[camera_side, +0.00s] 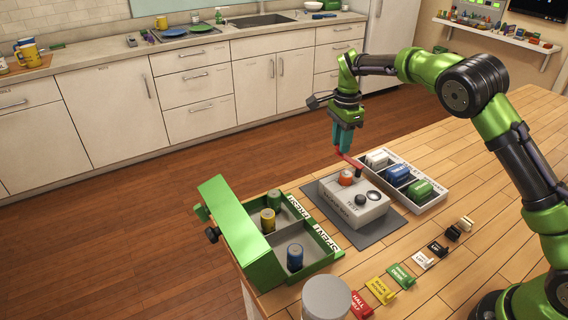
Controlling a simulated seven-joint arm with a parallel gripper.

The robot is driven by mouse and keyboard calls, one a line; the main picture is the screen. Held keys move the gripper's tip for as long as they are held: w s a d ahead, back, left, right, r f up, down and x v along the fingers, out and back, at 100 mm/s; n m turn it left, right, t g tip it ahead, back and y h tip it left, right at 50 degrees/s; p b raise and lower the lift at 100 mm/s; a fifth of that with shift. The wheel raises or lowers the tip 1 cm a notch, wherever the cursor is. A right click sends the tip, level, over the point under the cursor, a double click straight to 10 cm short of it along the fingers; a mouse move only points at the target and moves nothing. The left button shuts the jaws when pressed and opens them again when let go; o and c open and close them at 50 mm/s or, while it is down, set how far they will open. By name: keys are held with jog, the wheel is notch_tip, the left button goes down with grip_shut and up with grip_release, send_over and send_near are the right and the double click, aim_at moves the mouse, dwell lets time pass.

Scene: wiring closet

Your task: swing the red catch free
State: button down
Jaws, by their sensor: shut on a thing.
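The red catch (350,160) is a thin red bar at the back of a light grey box (352,207) on the wooden table. It slants from my gripper down toward the right, above an orange-red round part (346,178) on the box top. My gripper (341,150) has teal fingers pointing down and is shut on the red catch near its upper left end. The fingers hide part of the catch, and its exact pivot is too small to tell.
A dark mat (383,232) lies under the box. A tray (432,199) with white, blue and green blocks stands close behind right. A green-lidded case (235,228) with batteries stands left. Several labelled tags, including a yellow one (380,290), and a grey round container (326,298) are in front.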

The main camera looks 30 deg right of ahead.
jog(key=c, duration=0.9)
grip_release()
jog(key=shift+o, duration=0.2)
notch_tip(320, 180, up, 17)
